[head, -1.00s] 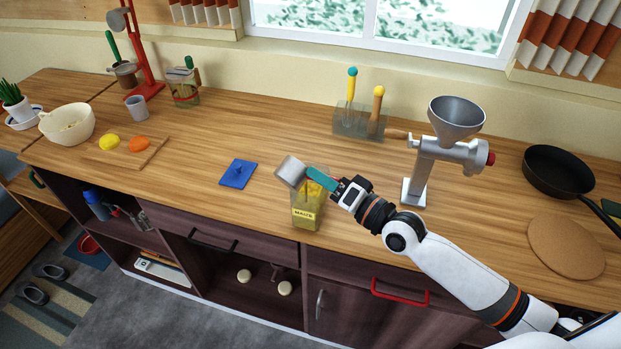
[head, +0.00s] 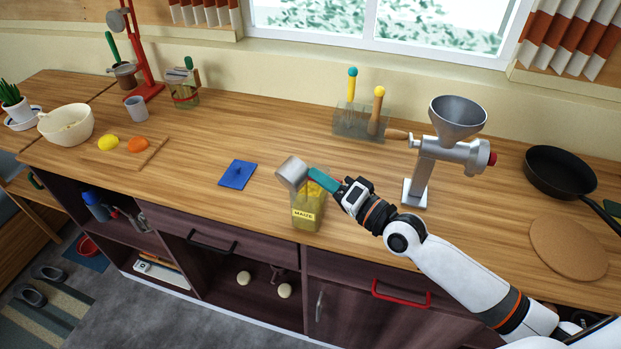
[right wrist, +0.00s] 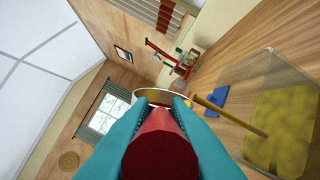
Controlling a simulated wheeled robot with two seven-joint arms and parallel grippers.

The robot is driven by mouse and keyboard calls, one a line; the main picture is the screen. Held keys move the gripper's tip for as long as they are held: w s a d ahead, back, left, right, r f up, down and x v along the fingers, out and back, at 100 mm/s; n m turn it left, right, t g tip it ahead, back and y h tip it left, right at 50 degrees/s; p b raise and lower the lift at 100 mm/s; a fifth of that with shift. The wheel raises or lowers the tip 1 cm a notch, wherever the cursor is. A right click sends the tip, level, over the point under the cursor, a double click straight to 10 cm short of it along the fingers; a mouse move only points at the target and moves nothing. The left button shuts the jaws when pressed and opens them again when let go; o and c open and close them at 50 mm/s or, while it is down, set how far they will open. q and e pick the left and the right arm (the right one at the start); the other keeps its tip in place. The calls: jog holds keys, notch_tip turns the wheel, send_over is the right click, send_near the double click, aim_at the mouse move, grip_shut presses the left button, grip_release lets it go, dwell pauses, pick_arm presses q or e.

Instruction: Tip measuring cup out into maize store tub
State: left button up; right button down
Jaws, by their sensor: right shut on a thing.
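The silver measuring cup (head: 292,172) is tilted over the left part of the top of the maize store tub (head: 306,214). My right gripper (head: 322,180), with teal fingers, is shut on the cup's red handle (right wrist: 158,150). The tub is clear, labelled MAIZE, with yellow maize inside; it also shows in the right wrist view (right wrist: 285,70). There the fingers hide most of the cup (right wrist: 152,93), and its inside cannot be seen. A thin yellow-brown streak runs from near the cup towards the tub; I cannot tell what it is. My left gripper is out of view.
A blue lid (head: 238,174) lies left of the tub. A metal grinder (head: 420,175) stands to the right, a tool block (head: 358,123) behind. A board (head: 125,152) with yellow and orange items lies further left. The tub stands close to the counter's front edge.

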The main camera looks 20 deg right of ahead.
jog(key=shift+w+d+m+b, duration=0.4)
jog(key=shift+d+m, duration=0.2)
jog(key=shift+m, duration=0.2)
dwell(0.4)
jog(key=shift+w+d+m+h, duration=0.15)
jog(key=shift+d+m, duration=0.15)
jog(key=shift+m, duration=0.9)
jog(key=shift+w+d+m+h, duration=0.15)
jog(key=shift+d+m, duration=0.1)
jog(key=shift+m, duration=0.95)
dwell(1.1)
